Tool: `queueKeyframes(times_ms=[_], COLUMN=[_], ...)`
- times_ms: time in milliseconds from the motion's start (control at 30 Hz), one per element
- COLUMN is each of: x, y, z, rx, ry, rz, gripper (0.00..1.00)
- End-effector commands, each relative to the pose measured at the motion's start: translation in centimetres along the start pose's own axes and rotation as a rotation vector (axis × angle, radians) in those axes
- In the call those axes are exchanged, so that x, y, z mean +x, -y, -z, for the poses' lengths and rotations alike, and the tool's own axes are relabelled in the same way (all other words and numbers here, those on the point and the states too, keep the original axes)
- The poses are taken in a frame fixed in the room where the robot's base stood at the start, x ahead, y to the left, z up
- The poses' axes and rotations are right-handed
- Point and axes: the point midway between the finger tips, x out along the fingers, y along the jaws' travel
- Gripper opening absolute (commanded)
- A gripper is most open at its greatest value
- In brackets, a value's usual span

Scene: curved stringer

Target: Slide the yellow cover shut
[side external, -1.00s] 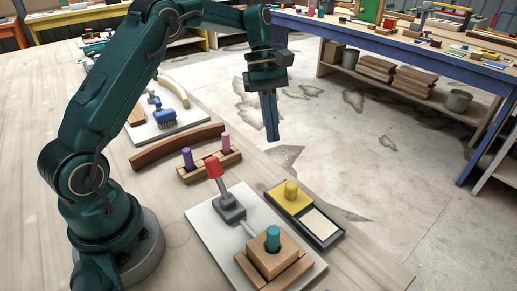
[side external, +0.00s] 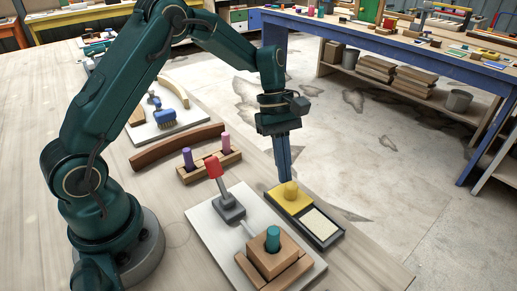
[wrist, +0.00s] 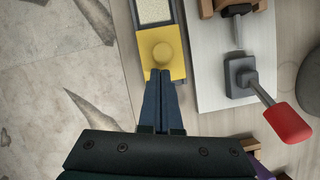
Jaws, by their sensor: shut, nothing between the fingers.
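The yellow cover (side external: 290,199) with a round yellow knob sits on one end of a dark shallow box (side external: 328,240). The other end of the box is uncovered and shows a pale speckled inside (side external: 320,226). In the wrist view the cover (wrist: 174,66) lies just past the fingertips, with the open part of the box (wrist: 154,11) beyond it. My gripper (side external: 286,180) is shut and empty, pointing down at the cover's far end, behind the knob. In the wrist view its fingertips (wrist: 160,73) overlap the cover's near edge; I cannot tell whether they touch it.
A white board (side external: 215,212) beside the box carries a red-handled lever (side external: 214,167) and a wooden block with a teal peg (side external: 272,238). A wooden rack with purple and pink pegs (side external: 205,167) and a curved wooden stringer (side external: 178,146) lie further back.

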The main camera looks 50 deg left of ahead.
Motion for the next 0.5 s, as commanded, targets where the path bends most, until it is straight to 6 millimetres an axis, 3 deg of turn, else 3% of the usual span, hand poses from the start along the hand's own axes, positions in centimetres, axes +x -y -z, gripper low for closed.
queueKeyframes(times_ms=[167,500], x=[0.3,2.8], y=[-0.2,-2.0], z=[-0.8,-6.9], rx=[0.004,0.003], ry=[0.000,0.000], rz=[0.002,0.003], gripper=[0.00,0.00])
